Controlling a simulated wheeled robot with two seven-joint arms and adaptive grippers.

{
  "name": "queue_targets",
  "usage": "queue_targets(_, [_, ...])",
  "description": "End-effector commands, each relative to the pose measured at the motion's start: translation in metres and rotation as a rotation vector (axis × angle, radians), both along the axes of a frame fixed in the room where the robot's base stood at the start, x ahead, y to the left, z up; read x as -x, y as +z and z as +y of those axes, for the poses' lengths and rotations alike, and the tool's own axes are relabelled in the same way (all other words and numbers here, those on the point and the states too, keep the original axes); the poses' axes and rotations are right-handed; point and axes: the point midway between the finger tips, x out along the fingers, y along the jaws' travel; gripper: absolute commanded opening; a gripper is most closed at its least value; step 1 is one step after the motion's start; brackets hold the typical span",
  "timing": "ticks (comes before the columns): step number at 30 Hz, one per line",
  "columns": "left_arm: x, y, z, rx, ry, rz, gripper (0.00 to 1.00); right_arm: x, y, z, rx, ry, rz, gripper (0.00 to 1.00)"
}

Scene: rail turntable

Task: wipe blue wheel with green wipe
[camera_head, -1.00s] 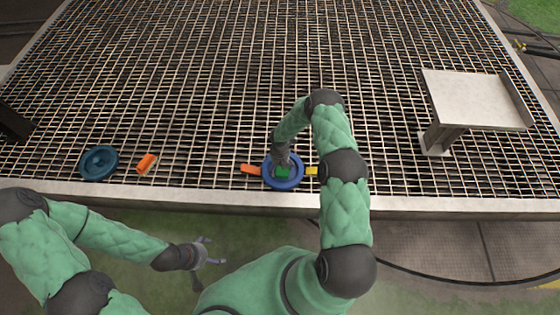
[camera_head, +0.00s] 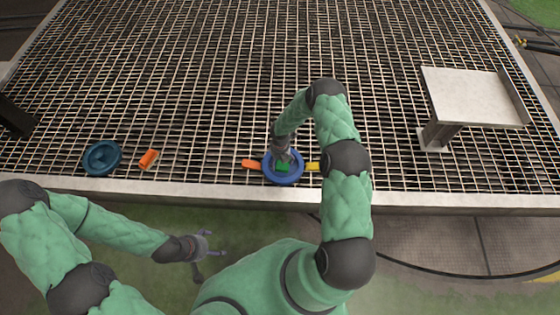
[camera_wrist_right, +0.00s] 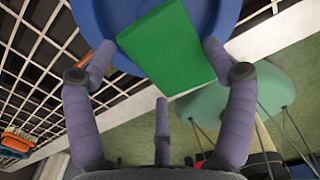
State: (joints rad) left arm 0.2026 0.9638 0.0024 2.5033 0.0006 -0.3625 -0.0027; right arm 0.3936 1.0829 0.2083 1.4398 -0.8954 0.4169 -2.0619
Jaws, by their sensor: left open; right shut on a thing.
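The blue wheel (camera_head: 298,174) lies on the grating near its front edge. It also fills the top of the right wrist view (camera_wrist_right: 122,22). The green wipe (camera_head: 283,166) is on the wheel, under my right gripper (camera_head: 284,156). In the right wrist view the green wipe (camera_wrist_right: 168,48) is a flat rectangle over the wheel's face, and my right gripper (camera_wrist_right: 157,60) has its fingers around it, shut on it. The fingertips partly hide the wheel. My left gripper (camera_head: 218,246) is open and empty, in front of the grating edge, well away from the wheel.
An orange block (camera_head: 250,164) and a yellow block (camera_head: 312,166) flank the wheel. A teal wheel (camera_head: 103,158) and another orange block (camera_head: 149,158) lie to the left. A raised metal stand (camera_head: 470,98) is at the right. The grating (camera_head: 200,70) behind is clear.

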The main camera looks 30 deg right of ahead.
Motion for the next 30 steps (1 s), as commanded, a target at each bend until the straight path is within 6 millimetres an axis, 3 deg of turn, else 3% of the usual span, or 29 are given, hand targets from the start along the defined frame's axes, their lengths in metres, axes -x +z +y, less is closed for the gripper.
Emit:
queue_targets(15, [0.000,0.031,0.000,0.000,0.000,0.000,0.87,0.000,0.046,0.000,0.001,0.001,-0.001,0.58])
queue_targets(30, [0.000,0.031,0.000,0.000,0.000,0.000,0.87,0.000,0.047,0.000,0.000,0.001,0.000,0.58])
